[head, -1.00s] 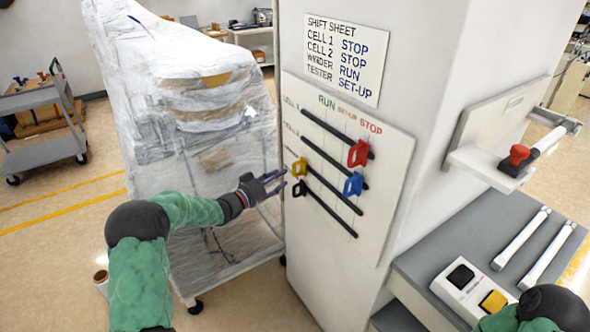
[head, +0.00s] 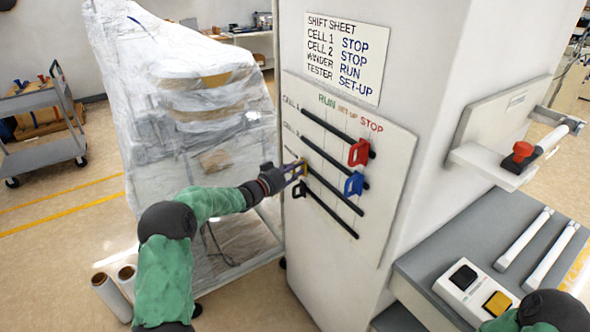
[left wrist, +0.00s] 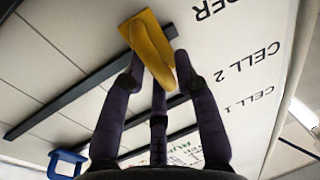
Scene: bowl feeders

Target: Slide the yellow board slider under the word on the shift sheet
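The yellow slider (left wrist: 149,44) sits at the left, RUN end of the third, WINDER track on the white slider board (head: 390,215). The shift sheet (head: 345,52) above reads RUN for WINDER. My left gripper (head: 298,168) is at the yellow slider and partly hides it in the head view. In the left wrist view its fingers (left wrist: 159,68) stand apart, one on each side of the yellow handle; firm contact cannot be made out. My right gripper is out of view.
The red slider (head: 359,152) and the blue slider (head: 354,184) sit at the right, STOP ends of the upper tracks. A black slider (head: 299,190) sits at the left of the lowest track, just below my gripper. A plastic-wrapped machine (head: 190,130) stands left of the pillar.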

